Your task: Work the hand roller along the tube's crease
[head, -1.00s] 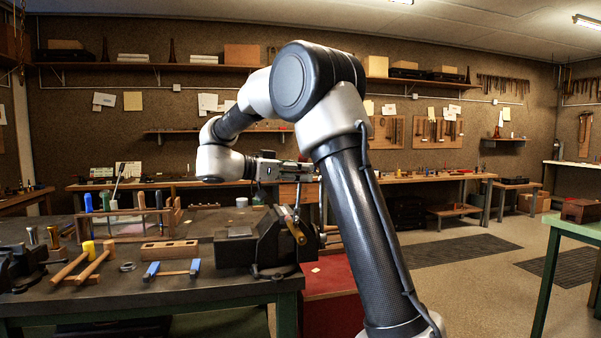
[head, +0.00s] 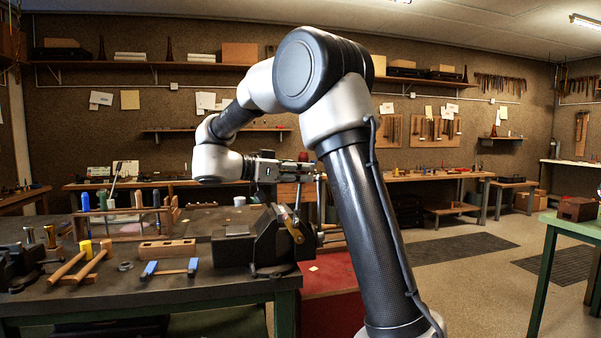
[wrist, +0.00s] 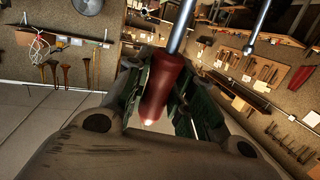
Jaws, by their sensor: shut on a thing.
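My gripper (head: 294,172) is above the black bench vise (head: 250,243) at the right end of the dark workbench. It is shut on the hand roller, whose red handle (wrist: 163,85) sits between the dark green fingers in the wrist view. A thin metal shaft (wrist: 184,25) runs from the handle. In the head view the shaft (head: 297,193) points down toward the vise.
A wooden rack (head: 120,226) with upright tools stands on the workbench (head: 100,300) to the left. Mallets (head: 86,262), a wooden block (head: 167,249) and a blue-ended tool (head: 170,269) lie in front. Open floor (head: 440,285) is at right, before a green table (head: 575,228).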

